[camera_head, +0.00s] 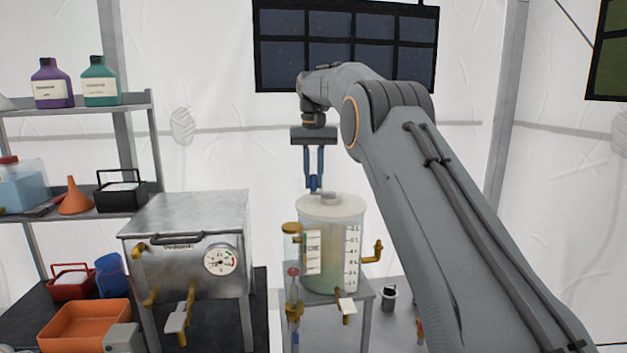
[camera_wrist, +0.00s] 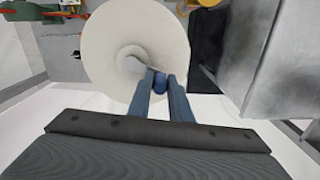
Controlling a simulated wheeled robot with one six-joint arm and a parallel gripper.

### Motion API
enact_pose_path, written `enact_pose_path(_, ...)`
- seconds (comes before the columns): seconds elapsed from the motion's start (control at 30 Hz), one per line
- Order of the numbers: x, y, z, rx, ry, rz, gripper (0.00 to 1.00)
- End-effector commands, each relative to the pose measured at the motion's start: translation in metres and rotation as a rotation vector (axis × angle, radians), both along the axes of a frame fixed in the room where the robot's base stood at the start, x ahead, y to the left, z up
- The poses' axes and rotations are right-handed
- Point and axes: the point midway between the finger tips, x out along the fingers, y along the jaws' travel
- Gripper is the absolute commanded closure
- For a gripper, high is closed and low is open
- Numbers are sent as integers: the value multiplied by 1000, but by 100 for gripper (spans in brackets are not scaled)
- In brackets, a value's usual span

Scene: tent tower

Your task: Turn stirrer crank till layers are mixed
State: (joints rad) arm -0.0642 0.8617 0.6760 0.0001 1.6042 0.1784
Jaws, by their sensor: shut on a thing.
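A clear cylindrical tank (camera_head: 332,262) with a white lid (camera_head: 331,206) and a printed scale stands on a small grey stand. Its contents look cloudy, yellowish-green in parts. The stirrer crank (camera_head: 326,194) rises from the middle of the lid, and its grey arm (camera_wrist: 136,64) shows in the wrist view. My gripper (camera_head: 314,183) points down above the lid, its blue fingers shut on the crank's blue knob (camera_wrist: 160,83). The fingers partly hide the knob. The lid (camera_wrist: 112,35) also shows in the wrist view.
A metal box with a dial gauge (camera_head: 220,261) stands close left of the tank. A brass tap (camera_head: 373,253) sticks out at the tank's right, and a thin brass-capped tube (camera_head: 292,250) stands at its front left. Shelves (camera_head: 80,218) hold bottles and a funnel.

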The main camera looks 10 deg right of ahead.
Motion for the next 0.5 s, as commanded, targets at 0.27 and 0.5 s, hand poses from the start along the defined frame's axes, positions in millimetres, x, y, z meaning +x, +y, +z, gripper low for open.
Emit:
enact_pose_path(0.27, 13, -7, 1, 0, -4, -260, 100)
enact_pose_path(0.5, 21, -13, 1, 0, -3, -462, 100)
